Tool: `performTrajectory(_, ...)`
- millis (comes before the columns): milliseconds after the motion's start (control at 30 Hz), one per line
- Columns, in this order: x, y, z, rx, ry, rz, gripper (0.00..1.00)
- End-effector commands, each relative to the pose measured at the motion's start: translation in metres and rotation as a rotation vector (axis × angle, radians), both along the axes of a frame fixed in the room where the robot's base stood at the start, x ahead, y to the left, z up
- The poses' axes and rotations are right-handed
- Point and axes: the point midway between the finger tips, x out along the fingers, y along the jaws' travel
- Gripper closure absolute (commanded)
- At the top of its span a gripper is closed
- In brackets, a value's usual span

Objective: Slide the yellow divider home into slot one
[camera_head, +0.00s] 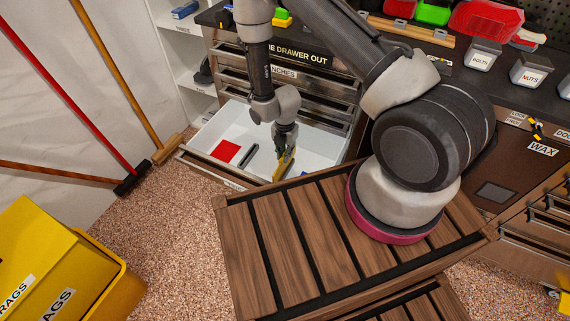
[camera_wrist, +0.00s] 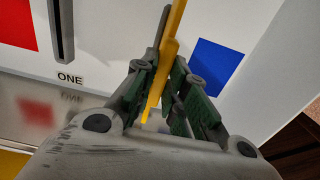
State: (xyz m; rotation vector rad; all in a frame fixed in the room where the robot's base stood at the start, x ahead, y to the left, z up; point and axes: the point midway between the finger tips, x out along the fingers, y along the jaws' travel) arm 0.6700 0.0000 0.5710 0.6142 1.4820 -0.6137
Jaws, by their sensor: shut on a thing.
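My gripper (camera_head: 284,160) reaches down into the open white drawer (camera_head: 208,133) and is shut on the yellow divider (camera_head: 288,164). In the wrist view the divider (camera_wrist: 172,40) stands out beyond the green-padded fingers (camera_wrist: 159,88), slightly tilted in the picture. Slot one (camera_wrist: 62,28) is a dark narrow slot, with the label ONE (camera_wrist: 70,78) at its end. The divider is to the right of slot one and apart from it. Slot one also shows in the head view (camera_head: 249,156), left of my gripper. The divider's lower edge is partly hidden.
A red square (camera_head: 225,151) lies left of slot one; a blue square (camera_wrist: 215,68) lies right of the divider. A grey strip beside the divider is unclear. A slatted wooden top (camera_head: 262,245) stands in front of the drawer. Brooms lean at left.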

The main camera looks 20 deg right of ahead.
Motion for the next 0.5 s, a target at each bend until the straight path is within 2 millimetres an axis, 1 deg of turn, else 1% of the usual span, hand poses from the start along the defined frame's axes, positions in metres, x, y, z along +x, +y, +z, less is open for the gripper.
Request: performTrajectory(500, -0.0003, -0.0001, 0.0074, 0.000, 0.000, 0.000, 1.00)
